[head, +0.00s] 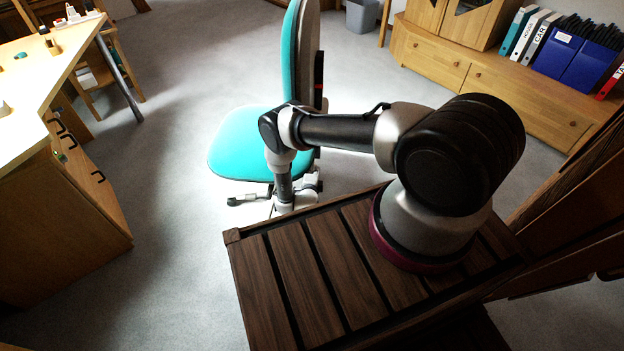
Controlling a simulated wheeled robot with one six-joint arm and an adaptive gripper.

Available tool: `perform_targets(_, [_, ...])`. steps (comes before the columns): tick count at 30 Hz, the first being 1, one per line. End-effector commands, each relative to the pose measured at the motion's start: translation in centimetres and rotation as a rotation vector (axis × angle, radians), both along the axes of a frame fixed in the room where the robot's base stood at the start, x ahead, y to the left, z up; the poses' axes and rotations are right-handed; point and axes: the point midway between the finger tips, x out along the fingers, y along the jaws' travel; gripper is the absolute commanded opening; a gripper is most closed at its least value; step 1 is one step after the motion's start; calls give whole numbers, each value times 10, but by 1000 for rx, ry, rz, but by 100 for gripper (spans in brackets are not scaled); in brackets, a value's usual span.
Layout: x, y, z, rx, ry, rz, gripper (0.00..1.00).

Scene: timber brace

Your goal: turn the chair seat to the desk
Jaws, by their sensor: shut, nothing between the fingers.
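The office chair stands in the upper middle of the head view. Its turquoise seat (235,150) extends to the left of the backrest. The tall backrest (300,50) is on the right, its turquoise front facing left toward the wooden desk (38,75). A gap of bare floor lies between seat and desk. My arm reaches left across the lower backrest and the seat's right edge, then bends down in front of the chair. It hides part of the seat and base. I cannot make out my gripper's fingers near the chair base, nor whether the arm touches the chair.
A dark slatted wooden surface (290,275) lies under my arm. Drawers with dark handles (75,180) face the floor gap at left. A wooden chair (112,75) stands behind the desk. A low cabinet (480,85) with binders and a grey bin (361,15) are at the back.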

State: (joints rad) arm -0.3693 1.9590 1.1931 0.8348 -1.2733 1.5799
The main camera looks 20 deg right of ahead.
Motion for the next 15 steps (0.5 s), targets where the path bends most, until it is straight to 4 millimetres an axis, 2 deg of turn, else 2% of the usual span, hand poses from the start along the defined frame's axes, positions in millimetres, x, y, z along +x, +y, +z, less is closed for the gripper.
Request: perform_targets(15, [7,-5,0,-1,1,9,0])
